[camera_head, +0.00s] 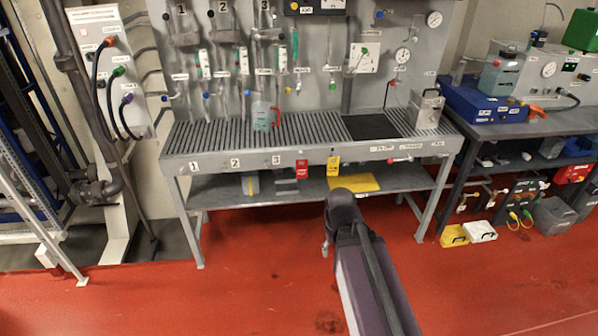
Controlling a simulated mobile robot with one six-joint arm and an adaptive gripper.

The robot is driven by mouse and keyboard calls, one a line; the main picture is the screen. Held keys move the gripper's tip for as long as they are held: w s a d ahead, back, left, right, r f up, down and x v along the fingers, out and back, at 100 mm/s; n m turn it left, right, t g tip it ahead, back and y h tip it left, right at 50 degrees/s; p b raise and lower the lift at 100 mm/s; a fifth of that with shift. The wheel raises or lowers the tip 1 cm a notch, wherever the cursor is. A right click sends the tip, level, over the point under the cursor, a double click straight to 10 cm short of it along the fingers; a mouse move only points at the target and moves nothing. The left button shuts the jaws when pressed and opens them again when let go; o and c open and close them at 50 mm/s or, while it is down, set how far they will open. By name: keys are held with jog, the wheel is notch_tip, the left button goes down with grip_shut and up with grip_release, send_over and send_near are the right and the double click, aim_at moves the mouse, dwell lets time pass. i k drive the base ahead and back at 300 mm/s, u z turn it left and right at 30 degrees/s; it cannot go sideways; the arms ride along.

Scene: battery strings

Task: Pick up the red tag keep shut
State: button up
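A red tag (302,169) hangs at the front edge of the grey bench, right of the number 3 mark. It has small pale print, too small to read. A yellow tag (333,165) hangs just to its right. My arm (365,270) reaches up from the bottom of the picture, and its dark upper end is below and right of the red tag, apart from it in the picture.
The grey bench (330,151) has a slatted top with a measuring jug (263,117) and a metal can (426,108). A yellow item (353,183) lies on its lower shelf. A second bench with a blue case (483,103) stands right. The red floor (250,270) in front is clear.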

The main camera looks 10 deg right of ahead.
aim_at(301, 171)
jog(key=u, duration=0.05)
jog(key=i, duration=1)
jog(key=z, duration=0.05)
